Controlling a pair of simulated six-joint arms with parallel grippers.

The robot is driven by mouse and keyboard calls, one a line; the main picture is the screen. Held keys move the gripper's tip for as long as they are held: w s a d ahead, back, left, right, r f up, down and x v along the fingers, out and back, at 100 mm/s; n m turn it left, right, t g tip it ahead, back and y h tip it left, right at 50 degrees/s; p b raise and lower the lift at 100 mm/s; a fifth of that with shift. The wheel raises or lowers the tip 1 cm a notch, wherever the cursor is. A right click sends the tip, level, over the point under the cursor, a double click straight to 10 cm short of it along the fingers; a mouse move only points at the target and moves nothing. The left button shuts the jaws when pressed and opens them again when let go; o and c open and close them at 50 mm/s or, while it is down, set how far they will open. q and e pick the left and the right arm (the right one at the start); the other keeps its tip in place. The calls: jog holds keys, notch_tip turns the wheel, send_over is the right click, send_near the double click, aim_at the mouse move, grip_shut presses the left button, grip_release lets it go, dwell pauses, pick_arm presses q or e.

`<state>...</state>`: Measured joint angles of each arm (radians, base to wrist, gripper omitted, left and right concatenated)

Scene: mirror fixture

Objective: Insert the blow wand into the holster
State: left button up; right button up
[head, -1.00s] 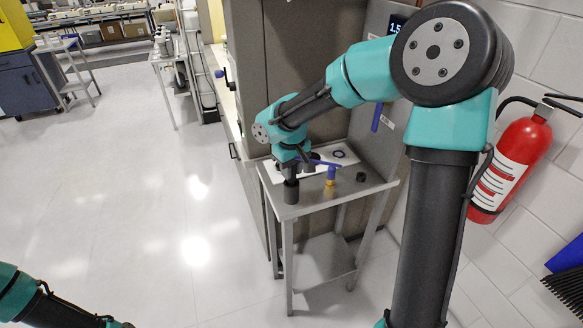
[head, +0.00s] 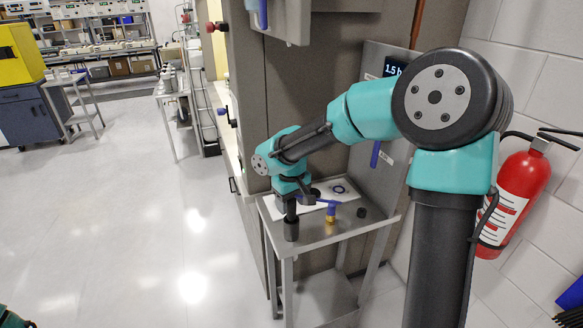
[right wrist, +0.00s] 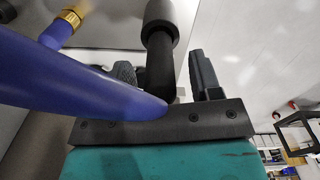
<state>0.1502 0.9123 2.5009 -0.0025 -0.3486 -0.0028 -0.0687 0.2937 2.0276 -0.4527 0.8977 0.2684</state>
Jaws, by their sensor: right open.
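The blow wand seems to be the blue piece with a brass fitting (head: 331,213) on the small metal table; a thin blue bar runs from it towards my right gripper (head: 289,202). In the right wrist view the blue body (right wrist: 75,78) fills the left foreground, with the brass fitting above it. My right gripper is open above the table's front left corner. A dark stem with a thicker end (right wrist: 160,22) shows between its fingers; I cannot tell whether they touch it. Its thick end (head: 291,229) is low at the table edge. I cannot identify the holster for certain. My left gripper is out of view.
The metal table (head: 355,229) also carries a short black cylinder (head: 362,212) and a white sheet with a dark ring (head: 340,188). A grey cabinet (head: 335,75) stands behind. A fire extinguisher (head: 514,200) hangs at right.

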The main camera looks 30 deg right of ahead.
notch_tip(320, 180, up, 16)
jog(key=shift+f, duration=0.2)
dwell(0.9)
